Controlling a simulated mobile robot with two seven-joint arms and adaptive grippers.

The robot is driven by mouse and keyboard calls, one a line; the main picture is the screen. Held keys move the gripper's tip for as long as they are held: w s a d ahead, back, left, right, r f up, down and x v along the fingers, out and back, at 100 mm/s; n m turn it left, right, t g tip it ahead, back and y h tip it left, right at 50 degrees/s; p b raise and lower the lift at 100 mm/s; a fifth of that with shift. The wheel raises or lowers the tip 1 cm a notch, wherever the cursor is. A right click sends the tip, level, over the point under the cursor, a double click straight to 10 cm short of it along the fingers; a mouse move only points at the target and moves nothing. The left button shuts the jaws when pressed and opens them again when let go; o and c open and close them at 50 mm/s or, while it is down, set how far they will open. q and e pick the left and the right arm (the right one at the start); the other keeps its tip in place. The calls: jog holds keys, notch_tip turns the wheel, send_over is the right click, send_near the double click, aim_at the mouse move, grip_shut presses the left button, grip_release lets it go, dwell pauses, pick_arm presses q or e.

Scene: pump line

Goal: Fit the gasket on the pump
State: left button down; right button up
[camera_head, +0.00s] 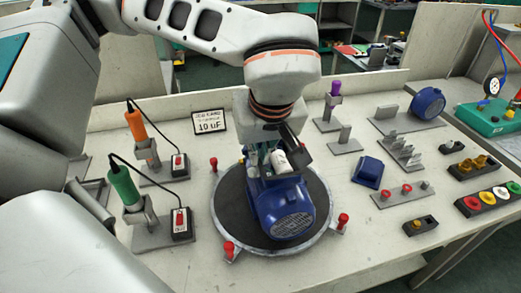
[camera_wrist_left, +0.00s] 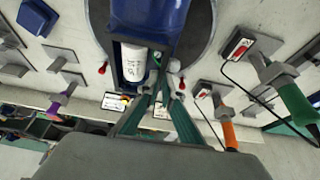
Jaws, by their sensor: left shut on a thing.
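The blue pump (camera_head: 284,210) lies on a round dark turntable (camera_head: 229,207) with a pale rim. Its blue body (camera_wrist_left: 150,18) fills the top of the left wrist view. A white capacitor (camera_head: 279,162) shows at the pump's box; it also shows in the left wrist view (camera_wrist_left: 133,62). A dark rectangular frame, which looks like the gasket (camera_head: 299,151), surrounds the capacitor. My left gripper (camera_wrist_left: 163,80) is shut at the frame's side, over the pump. Its fingertips are partly hidden in the head view. I cannot tell whether the frame is seated. My right gripper is not in view.
Orange (camera_head: 136,124) and green (camera_head: 124,186) tools stand in holders on the left, with cables. A 10 uF sign (camera_head: 209,122) stands behind the turntable. Red knobs (camera_head: 342,221) ring it. A blue part (camera_head: 368,172), grey brackets and coloured-ring trays (camera_head: 486,201) stand on the right.

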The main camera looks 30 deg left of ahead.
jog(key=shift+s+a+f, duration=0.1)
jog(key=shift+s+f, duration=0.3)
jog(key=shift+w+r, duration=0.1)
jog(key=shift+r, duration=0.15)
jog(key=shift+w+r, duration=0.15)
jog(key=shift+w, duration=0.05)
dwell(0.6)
pick_arm(q)
jog(key=c, duration=2.5)
grip_release()
jog(key=shift+f, duration=0.1)
jog(key=shift+c, duration=0.2)
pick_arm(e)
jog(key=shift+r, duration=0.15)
